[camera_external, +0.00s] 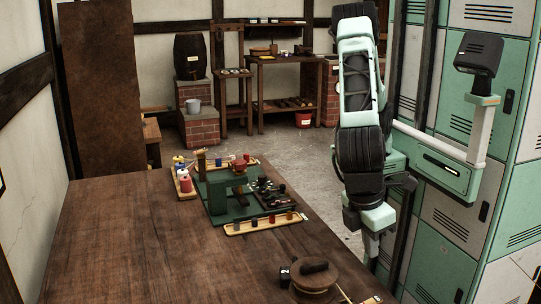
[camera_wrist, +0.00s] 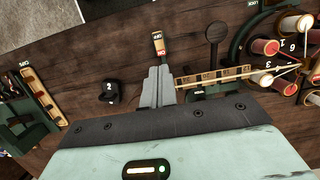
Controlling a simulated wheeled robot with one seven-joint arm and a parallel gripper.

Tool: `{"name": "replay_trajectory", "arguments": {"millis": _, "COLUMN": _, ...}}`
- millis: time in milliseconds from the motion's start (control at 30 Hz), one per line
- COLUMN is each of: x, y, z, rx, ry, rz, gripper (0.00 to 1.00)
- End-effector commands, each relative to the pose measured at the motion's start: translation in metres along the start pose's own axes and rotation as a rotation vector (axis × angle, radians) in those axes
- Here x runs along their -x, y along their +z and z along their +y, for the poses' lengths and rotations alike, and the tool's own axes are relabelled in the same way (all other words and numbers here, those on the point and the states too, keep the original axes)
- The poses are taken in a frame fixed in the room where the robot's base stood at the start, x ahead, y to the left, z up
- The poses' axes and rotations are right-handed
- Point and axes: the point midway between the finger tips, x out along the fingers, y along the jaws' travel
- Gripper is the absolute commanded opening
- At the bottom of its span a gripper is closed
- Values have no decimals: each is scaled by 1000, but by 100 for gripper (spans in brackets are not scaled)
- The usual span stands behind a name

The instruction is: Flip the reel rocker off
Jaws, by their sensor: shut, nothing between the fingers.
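My gripper (camera_wrist: 160,70) is shut and empty. In the wrist view its grey fingers point up at a small rocker-like piece (camera_wrist: 158,43) with a tan upper part and a red lower end. Its small labels are hard to read. The fingertips appear just below the red end; I cannot tell whether they touch it. In the external view my gripper (camera_external: 371,255) hangs pointing down near the right edge of the table. I cannot make out the rocker there.
The wooden table (camera_external: 150,250) holds a green fixture (camera_external: 222,190) and a peg tray (camera_external: 264,226). A black block marked 2 (camera_wrist: 110,90) lies left of the fingers. Right of them are a slotted wooden strip (camera_wrist: 213,77) and several spools (camera_wrist: 265,47). The table's left front is clear.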

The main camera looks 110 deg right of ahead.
Motion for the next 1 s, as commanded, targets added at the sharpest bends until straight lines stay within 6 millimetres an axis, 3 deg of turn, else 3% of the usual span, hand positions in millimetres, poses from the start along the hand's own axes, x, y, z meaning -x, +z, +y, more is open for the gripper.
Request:
{"name": "replay_trajectory", "arguments": {"millis": 367, "x": -8, "y": 0, "z": 1, "rx": 1, "ry": 2, "rz": -1, "gripper": 0}}
{"name": "replay_trajectory", "arguments": {"millis": 1000, "x": -122, "y": 1, "z": 1, "rx": 2, "ry": 1, "rz": -1, "gripper": 0}}
